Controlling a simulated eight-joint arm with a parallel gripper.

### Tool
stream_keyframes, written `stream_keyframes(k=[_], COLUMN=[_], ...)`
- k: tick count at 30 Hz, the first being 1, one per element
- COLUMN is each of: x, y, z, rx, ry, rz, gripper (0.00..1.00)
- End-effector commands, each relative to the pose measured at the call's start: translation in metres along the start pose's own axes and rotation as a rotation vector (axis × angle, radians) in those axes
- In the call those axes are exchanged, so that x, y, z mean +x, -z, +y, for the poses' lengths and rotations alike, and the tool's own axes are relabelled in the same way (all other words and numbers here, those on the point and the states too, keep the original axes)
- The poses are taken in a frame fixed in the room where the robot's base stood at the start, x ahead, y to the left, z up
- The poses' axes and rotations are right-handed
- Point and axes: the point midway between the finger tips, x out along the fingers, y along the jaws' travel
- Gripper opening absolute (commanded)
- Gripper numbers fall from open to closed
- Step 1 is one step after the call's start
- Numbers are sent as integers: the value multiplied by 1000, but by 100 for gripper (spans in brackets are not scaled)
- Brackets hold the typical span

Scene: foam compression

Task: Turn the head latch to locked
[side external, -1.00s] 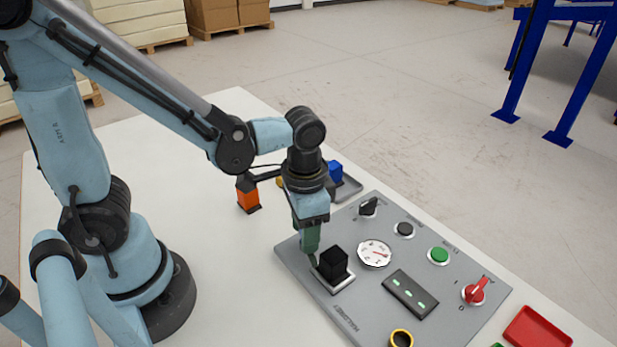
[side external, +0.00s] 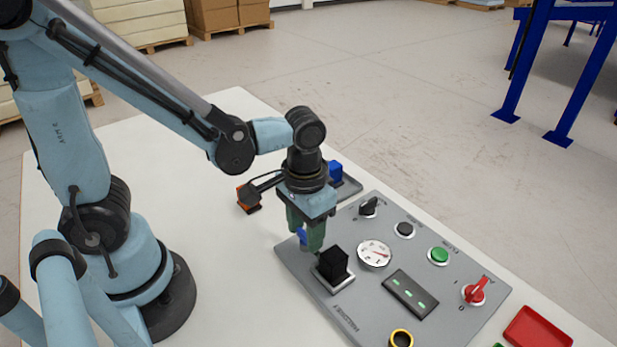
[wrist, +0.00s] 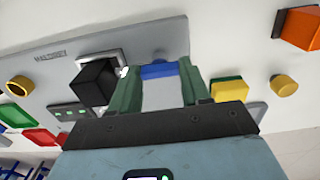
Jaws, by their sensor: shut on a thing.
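A small blue piece (side external: 302,236), which looks like the latch handle, sits at the left end of the grey control panel (side external: 345,225). It also shows in the wrist view (wrist: 158,70) between the green fingers. My gripper (side external: 307,240) points down and is shut on this blue piece. The fingers hide most of it in the side view, so its exact angle and any lock marking cannot be read. The fingertips also show in the wrist view (wrist: 158,82), one on each side of the blue piece.
A black block (side external: 334,263) on a pale plate stands close beside my fingers. The panel also carries a dial (side external: 374,253), a black selector (side external: 369,207), a green button (side external: 438,255) and a red selector (side external: 475,292). An orange block (side external: 248,203) lies behind; a red tray (side external: 538,328) is front right.

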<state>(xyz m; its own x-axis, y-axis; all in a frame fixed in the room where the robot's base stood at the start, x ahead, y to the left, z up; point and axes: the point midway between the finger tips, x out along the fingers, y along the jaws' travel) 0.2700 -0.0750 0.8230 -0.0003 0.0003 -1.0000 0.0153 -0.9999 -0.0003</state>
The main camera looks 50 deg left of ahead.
Motion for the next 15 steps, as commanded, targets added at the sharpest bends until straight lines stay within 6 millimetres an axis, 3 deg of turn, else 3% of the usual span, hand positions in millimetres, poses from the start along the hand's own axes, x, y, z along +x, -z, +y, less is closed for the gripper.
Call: stream_keyframes(k=[4, 5, 9, 15], x=[0, 0, 0, 0], y=[1, 1, 1, 0], z=[0, 0, 0, 0], rx=[-2, -2, -1, 0], ry=[-2, -2, -1, -1], rz=[2, 3, 2, 1], gripper=[16, 51, 72, 72])
